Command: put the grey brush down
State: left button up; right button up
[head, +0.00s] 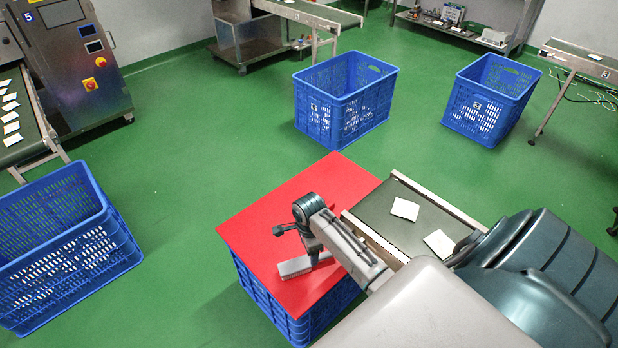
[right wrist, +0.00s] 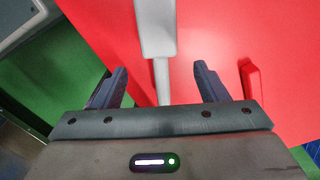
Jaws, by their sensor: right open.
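The grey brush (head: 296,267) lies on the red board (head: 262,215), which covers a blue crate in the head view. Its pale bristles show at the left of my gripper. In the right wrist view the brush's grey head (right wrist: 155,28) and thin handle (right wrist: 161,82) show against the red surface. My right gripper (right wrist: 160,70) is open, with one finger on each side of the handle and gaps on both sides. In the head view my right gripper (head: 314,254) is low over the board and partly hides the brush. My left gripper is not in view.
A conveyor (head: 385,215) with white teabags stands right beside the red board. A small red object (right wrist: 250,80) is right of my fingers in the wrist view. Open blue crates (head: 345,110) stand around on green floor, with free room between them.

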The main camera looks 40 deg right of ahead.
aim_at(309, 259)
notch_tip(309, 259, up, 6)
jog(key=r, duration=0.1)
pick_arm(q)
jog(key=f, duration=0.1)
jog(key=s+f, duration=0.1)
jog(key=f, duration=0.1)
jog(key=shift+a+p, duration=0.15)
jog(key=shift+p, duration=0.25)
pick_arm(e)
jog(key=s+a+f+n+t, duration=0.1)
jog(key=s+a+f+n, duration=0.2)
jog(key=s+f+n, duration=0.4)
jog(key=s+a+f+n+t, duration=0.1)
jog(key=s+a+f+n, duration=0.3)
jog(key=s+f+n, duration=0.4)
jog(key=s+n, duration=0.7)
jog(key=shift+s+f+h, duration=0.2)
jog(key=shift+s+h, duration=0.15)
jog(key=shift+h, duration=0.05)
